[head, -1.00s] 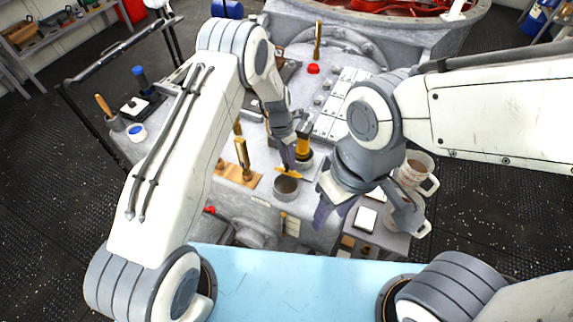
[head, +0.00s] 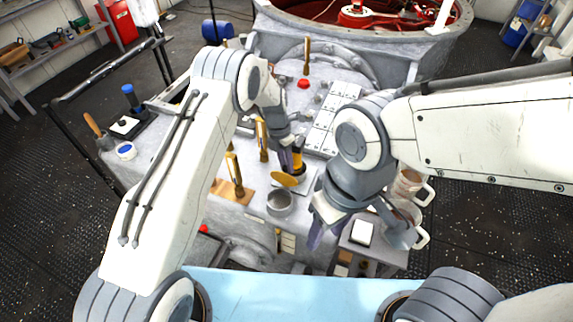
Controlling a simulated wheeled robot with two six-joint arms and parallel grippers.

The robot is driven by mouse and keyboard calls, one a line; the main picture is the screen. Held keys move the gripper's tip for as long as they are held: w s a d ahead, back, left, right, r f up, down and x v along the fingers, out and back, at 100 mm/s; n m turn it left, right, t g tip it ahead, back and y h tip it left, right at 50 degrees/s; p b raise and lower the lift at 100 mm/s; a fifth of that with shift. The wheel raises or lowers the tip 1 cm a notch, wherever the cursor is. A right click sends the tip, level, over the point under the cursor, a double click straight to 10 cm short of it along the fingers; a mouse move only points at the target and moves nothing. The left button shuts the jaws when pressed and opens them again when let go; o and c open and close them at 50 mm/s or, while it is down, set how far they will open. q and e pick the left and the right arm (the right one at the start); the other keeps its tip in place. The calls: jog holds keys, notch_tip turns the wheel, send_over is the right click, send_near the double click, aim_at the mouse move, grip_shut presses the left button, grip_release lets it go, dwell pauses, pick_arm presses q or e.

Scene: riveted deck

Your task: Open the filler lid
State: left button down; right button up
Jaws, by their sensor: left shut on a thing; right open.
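The filler lid (head: 284,179) is a brassy yellow disc. It stands tilted up behind the round grey filler neck (head: 280,203), whose open mouth shows. My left gripper (head: 287,165) reaches down from behind and is shut at the lid's rear edge; the exact contact is small and partly hidden. My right gripper (head: 318,232) is open and empty, to the right of and in front of the neck, with its fingers pointing down.
A black and yellow cylinder (head: 298,159) stands close behind the lid. Brass levers (head: 235,175) rise from a plate on the left. Mugs (head: 418,188) stand to the right beyond my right wrist. A light blue surface (head: 290,295) lies in front.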

pick_arm(q)
jog(key=shift+a+f, duration=0.2)
jog(key=shift+f, duration=0.15)
jog(key=c, duration=0.7)
grip_release()
jog(key=shift+o, duration=0.2)
jog(key=shift+f, duration=0.1)
jog(key=shift+r, duration=0.2)
